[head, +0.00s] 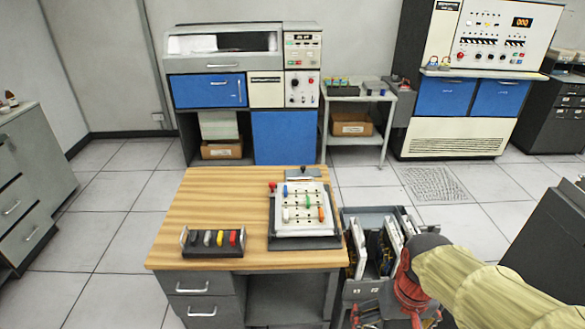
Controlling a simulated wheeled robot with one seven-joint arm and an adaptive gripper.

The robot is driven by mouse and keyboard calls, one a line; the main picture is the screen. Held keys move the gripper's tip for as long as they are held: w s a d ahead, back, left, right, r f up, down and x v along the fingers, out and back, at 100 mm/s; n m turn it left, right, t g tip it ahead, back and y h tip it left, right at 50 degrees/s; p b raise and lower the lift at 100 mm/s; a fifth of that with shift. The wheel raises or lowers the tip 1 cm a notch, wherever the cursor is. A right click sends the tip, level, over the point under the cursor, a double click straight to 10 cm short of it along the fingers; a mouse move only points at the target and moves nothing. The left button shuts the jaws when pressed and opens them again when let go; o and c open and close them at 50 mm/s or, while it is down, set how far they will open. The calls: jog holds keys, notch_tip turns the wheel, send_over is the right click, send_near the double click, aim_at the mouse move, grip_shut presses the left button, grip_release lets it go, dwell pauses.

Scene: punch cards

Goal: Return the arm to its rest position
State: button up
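My arm comes in from the lower right in a pale yellow sleeve and bends at a red joint. My gripper (396,318) is at the bottom edge, partly cut off by the frame. It is in front of and right of the wooden desk (185,228), overlapping a grey bin of boards (373,213) in the picture. Its fingertips are not clear, so I cannot tell whether it is open or shut. I see nothing held in it.
A panel with coloured plugs (289,216) and a dark rack of coloured pieces (208,250) sit on the desk. A card machine (250,90), a cart (357,94) and a console (465,139) stand behind. A dark cabinet (553,240) is at right. Floor left of the desk is clear.

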jog(key=s+a+r+t+b, duration=0.1)
jog(key=s+r+t, duration=0.2)
jog(key=r, duration=0.6)
jog(key=shift+a+r+n+t+b, duration=0.3)
jog(key=shift+a+r+t+b, duration=0.05)
jog(key=shift+t, duration=0.65)
jog(key=shift+c, duration=0.7)
